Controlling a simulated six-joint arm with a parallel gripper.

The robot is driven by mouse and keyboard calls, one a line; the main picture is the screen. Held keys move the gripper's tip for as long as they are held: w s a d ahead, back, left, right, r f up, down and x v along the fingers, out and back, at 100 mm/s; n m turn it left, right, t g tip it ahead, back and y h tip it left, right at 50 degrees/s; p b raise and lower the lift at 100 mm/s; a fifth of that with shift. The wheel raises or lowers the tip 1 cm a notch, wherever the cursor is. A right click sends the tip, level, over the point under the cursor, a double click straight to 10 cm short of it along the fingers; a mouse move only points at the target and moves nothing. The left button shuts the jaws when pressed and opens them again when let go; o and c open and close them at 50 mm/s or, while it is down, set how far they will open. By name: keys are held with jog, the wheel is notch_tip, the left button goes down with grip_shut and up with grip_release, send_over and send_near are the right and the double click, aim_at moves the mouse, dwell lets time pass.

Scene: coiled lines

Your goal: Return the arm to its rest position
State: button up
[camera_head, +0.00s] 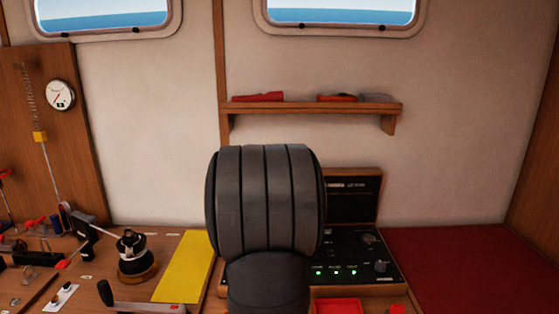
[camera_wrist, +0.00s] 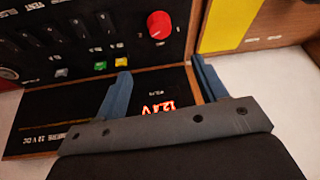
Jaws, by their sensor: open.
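My arm (camera_head: 265,205) stands upright in the middle of the head view as a thick dark grey, ribbed link, and it hides part of the bench and panel behind it. My gripper cannot be made out in the head view. In the wrist view my gripper (camera_wrist: 160,82) shows two blue-grey fingers spread wide with nothing between them. Behind the fingers is a black panel (camera_wrist: 105,28) with a red rotary knob (camera_wrist: 159,25) and a lit red 12.4 V display (camera_wrist: 158,107). I cannot tell how far the fingertips are from the panel.
A wooden shelf (camera_head: 310,108) with a few items is on the wall. A winch (camera_head: 132,255) and yellow board (camera_head: 186,267) are at left. The red surface (camera_head: 450,265) is clear.

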jog(key=d+f+n+g+h, duration=0.4)
jog(key=d+f+n+h, duration=0.1)
jog(key=f+n+h, duration=0.1)
jog(key=shift+d+n, duration=0.2)
jog(key=shift+n, duration=0.3)
